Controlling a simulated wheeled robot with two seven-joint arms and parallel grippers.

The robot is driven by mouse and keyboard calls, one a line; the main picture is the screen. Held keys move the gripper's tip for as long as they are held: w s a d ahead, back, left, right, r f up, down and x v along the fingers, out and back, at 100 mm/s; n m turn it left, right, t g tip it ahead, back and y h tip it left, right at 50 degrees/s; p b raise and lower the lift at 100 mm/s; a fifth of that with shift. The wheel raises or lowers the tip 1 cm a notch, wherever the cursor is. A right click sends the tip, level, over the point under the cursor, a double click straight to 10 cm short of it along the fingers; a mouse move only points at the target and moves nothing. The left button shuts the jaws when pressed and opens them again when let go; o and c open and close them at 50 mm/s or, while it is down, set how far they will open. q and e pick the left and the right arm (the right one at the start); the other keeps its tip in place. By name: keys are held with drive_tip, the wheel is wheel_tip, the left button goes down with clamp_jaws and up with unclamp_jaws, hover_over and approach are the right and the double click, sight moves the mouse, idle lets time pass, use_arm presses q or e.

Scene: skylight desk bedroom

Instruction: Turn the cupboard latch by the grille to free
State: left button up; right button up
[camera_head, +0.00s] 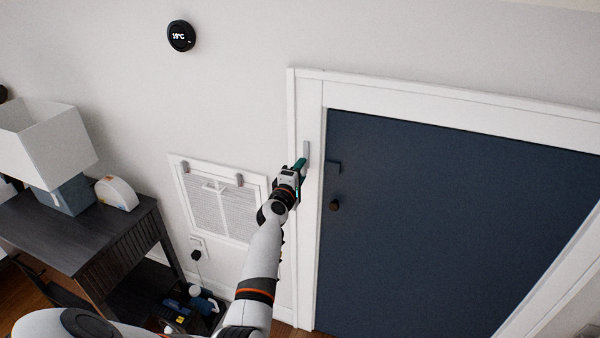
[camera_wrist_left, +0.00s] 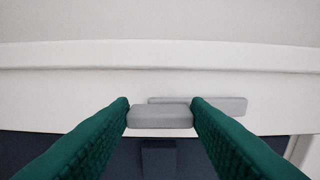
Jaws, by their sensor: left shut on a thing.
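The grey cupboard latch (camera_head: 306,150) is on the white door frame, just left of the dark blue cupboard door (camera_head: 440,210). In the left wrist view its light grey turn piece (camera_wrist_left: 160,117) lies between my green fingers, in front of a grey back plate (camera_wrist_left: 225,105). The turn piece looks lengthwise along the plate. My left gripper (camera_head: 301,165) is shut on the turn piece, and hides part of the latch in the head view. A dark catch (camera_head: 333,167) sits on the door's edge, right of the gripper. My right gripper is not in view.
The white grille (camera_head: 222,205) is on the wall left of the frame, with small grey clips on its top edge. A dark round knob (camera_head: 334,205) sticks out of the door below the catch. A dark desk (camera_head: 75,235) with a lamp (camera_head: 45,140) stands at the left.

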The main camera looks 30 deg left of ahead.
use_arm(q)
drive_tip(key=shift+f, duration=0.1)
drive_tip(key=o, duration=1.4)
drive_tip(key=v, duration=1.2)
drive_tip(key=shift+b, duration=0.3)
